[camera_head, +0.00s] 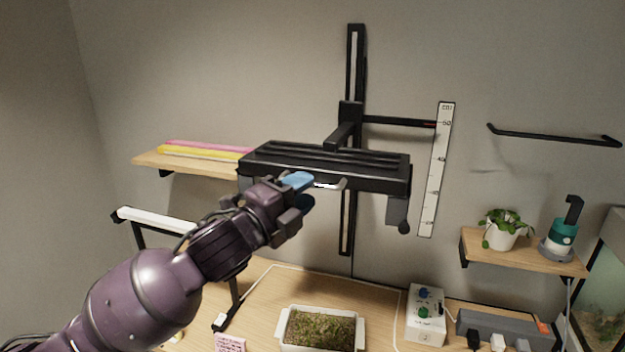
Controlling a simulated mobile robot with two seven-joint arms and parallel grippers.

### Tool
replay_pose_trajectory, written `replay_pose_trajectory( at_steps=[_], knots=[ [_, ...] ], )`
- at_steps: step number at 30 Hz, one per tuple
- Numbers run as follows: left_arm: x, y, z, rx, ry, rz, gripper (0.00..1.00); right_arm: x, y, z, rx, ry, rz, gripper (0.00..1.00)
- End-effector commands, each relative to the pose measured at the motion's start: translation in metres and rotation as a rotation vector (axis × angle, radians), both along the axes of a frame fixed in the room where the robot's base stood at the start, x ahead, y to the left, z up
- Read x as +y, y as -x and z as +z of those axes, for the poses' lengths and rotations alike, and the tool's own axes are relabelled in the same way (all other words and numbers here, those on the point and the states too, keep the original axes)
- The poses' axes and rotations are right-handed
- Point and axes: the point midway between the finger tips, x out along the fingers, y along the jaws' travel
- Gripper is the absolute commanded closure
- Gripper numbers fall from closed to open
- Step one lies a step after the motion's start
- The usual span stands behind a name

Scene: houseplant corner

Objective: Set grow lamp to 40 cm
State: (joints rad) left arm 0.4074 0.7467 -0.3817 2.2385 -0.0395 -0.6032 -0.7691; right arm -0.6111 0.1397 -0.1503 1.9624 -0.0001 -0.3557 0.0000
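The black grow lamp (385,176) hangs from a carriage (349,112) on a vertical wall rail (355,60). A pointer arm (395,121) runs right from the carriage. Its red tip meets the white cm scale (436,170) close to the 50 mark, above the 40 mark. A pale handle (328,185) is on the lamp's front edge. My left gripper (302,192), with blue finger pads, is at the lamp's front, left of the handle. Its fingers look apart, with nothing seen between them. Whether it touches the lamp is unclear. My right gripper is not in view.
A planted white tray (362,330) stands on the wooden bench (262,300) below the lamp. A white control box (425,325) and a power strip (500,325) are to its right. A shelf (480,250) holds a potted plant (505,230). A smaller lamp (155,219) is left.

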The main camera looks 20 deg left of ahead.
Motion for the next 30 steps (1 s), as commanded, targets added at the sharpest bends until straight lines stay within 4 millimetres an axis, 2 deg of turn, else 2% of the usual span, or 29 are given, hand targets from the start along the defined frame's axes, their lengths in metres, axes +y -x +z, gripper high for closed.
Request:
replay_pose_trajectory(
  at_steps=[3, 7, 18, 25, 30],
  knots=[
    [-0.006, -0.014, 0.003, 0.002, 0.001, 0.0, 0.63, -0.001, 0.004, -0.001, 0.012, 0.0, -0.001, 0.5],
    [-0.011, -0.022, 0.004, 0.0, 0.001, -0.001, 0.63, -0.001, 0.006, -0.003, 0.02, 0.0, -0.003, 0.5],
    [-0.012, -0.026, 0.004, 0.0, 0.0, -0.001, 0.63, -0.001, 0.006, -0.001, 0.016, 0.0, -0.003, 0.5],
    [-0.012, -0.025, 0.004, 0.0, 0.001, -0.001, 0.99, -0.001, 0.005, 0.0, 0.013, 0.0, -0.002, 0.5],
    [-0.012, -0.025, 0.004, 0.0, 0.001, -0.001, 1.0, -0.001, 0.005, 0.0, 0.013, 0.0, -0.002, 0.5]
  ],
)
